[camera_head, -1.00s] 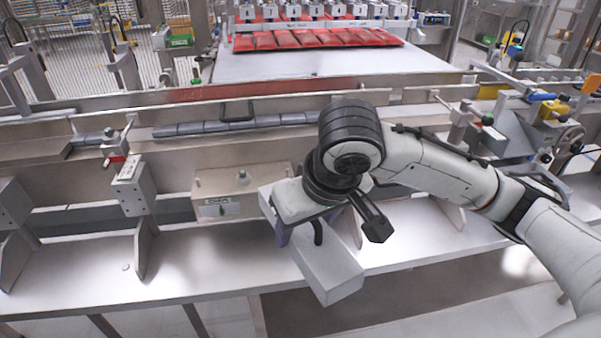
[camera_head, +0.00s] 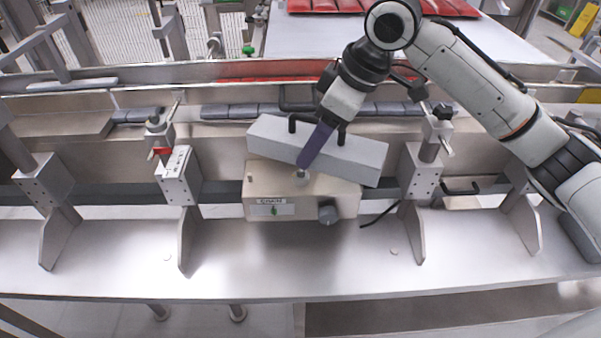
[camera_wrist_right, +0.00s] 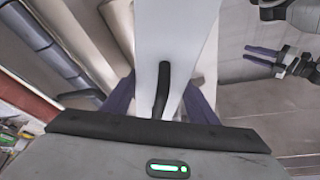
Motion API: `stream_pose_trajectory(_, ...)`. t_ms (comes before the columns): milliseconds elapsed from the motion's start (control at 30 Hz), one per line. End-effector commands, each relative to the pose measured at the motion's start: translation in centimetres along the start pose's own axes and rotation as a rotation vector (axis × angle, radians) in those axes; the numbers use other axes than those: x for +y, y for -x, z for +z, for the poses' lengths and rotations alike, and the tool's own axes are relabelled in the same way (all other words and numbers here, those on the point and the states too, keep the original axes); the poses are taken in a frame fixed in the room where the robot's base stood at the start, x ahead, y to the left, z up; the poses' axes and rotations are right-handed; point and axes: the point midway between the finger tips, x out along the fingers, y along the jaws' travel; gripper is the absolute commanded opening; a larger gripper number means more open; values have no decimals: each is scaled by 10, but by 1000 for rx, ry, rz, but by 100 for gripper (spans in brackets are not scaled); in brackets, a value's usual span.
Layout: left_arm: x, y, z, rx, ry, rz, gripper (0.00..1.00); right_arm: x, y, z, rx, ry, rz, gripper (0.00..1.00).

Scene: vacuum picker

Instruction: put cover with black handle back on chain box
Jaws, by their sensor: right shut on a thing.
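The cover (camera_head: 358,158) is a long pale grey box shape with a black handle (camera_head: 297,122). In the head view it is tilted, overlapping the back of the chain box. My right gripper (camera_head: 312,150), with purple fingers, is shut on the handle. The chain box (camera_head: 262,190) is beige, with a label and a dark knob on its front. The cover hides part of its top, and I cannot tell whether they touch. The right wrist view shows the handle (camera_wrist_right: 162,90) and pale cover (camera_wrist_right: 178,35). My left gripper (camera_wrist_right: 250,56) is open and empty at its upper right.
Metal brackets (camera_head: 180,178) and (camera_head: 420,172) stand left and right of the chain box along the frame. A dark segmented strip (camera_head: 235,111) runs behind it. A bare metal shelf (camera_head: 310,262) lies in front. Red packs (camera_head: 345,6) lie on the table behind.

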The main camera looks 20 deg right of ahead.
Motion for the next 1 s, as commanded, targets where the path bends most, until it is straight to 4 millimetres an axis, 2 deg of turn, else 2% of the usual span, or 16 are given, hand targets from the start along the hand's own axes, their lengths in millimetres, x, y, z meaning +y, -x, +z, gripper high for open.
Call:
stream_pose_trajectory(33, 1, 4, -1, -4, 2, 1, 31, 4, 8, -14, 5, 77, -33, 20)
stream_pose_trajectory(100, 1, 6, -3, -2, 2, 1, 31, 9, 12, -26, 3, 182, -75, 20)
stream_pose_trajectory(200, 1, 7, -6, 3, 3, 1, 31, 13, 18, -40, 2, 295, -121, 20)
stream_pose_trajectory(333, 1, 7, -10, 11, 3, 0, 31, 16, 20, -47, -1, 374, -153, 20)
stream_pose_trajectory(433, 0, 6, -15, 20, 1, 0, 31, 17, 11, -44, -4, 396, -164, 20)
stream_pose_trajectory(700, -1, 5, -19, 27, -1, -2, 31, 17, -31, -26, -3, 399, -163, 20)
stream_pose_trajectory(867, -1, 5, -18, 25, -2, -2, 31, 17, -42, -22, -3, 399, -162, 20)
stream_pose_trajectory(1000, -2, 6, -17, 21, -2, -2, 31, 17, -59, -14, -4, 397, -162, 20)
